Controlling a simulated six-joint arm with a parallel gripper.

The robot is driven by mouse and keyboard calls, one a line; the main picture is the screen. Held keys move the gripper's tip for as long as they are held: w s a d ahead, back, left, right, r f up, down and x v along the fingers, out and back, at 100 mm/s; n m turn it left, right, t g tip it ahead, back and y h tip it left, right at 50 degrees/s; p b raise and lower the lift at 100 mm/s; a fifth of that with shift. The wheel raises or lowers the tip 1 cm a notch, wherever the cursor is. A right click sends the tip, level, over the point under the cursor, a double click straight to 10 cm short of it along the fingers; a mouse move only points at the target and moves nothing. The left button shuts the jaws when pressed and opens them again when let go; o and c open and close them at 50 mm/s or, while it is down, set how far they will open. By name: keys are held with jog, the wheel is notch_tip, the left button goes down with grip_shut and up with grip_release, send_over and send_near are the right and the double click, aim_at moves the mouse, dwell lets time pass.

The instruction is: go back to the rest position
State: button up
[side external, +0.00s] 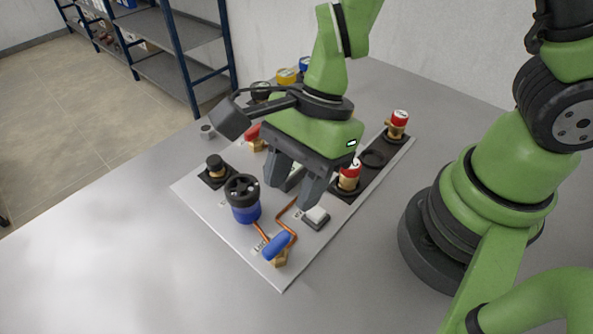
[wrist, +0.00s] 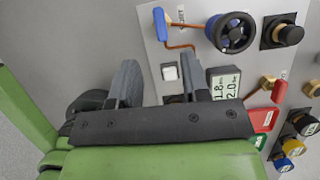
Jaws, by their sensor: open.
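My gripper (side external: 290,188) is open and empty, fingers pointing down, above the middle of a light grey panel (side external: 200,191) on the table. In the wrist view its two fingers (wrist: 160,78) are spread apart. A white square button (side external: 317,215) sits close to the fingers and shows between them in the wrist view (wrist: 170,73). A blue handwheel (side external: 242,198) and a blue lever valve (side external: 277,247) with copper pipe are in front of the gripper.
A black knob (side external: 214,167) is at the panel's left. Red-topped valves (side external: 349,175) (side external: 398,120) stand on the right side, one close to my fingers. Coloured caps (side external: 287,77) stand behind my gripper. Blue shelving (side external: 178,70) is at the back. The table's front left is clear.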

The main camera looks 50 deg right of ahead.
jog(key=shift+d+r, duration=0.15)
jog(key=shift+r, duration=0.15)
jog(key=d+r+n+t, duration=0.35)
jog(key=r+n, duration=0.35)
jog(key=r, duration=0.4)
jog(key=s+d+r+n+t+h, duration=0.2)
jog(key=s+d+r+n+t, duration=0.1)
jog(key=s+d+r+n, duration=0.2)
jog(key=d+r+n, duration=0.2)
jog(key=d, duration=0.2)
jog(key=shift+d+t+h, duration=0.3)
jog(key=shift+d+t, duration=0.05)
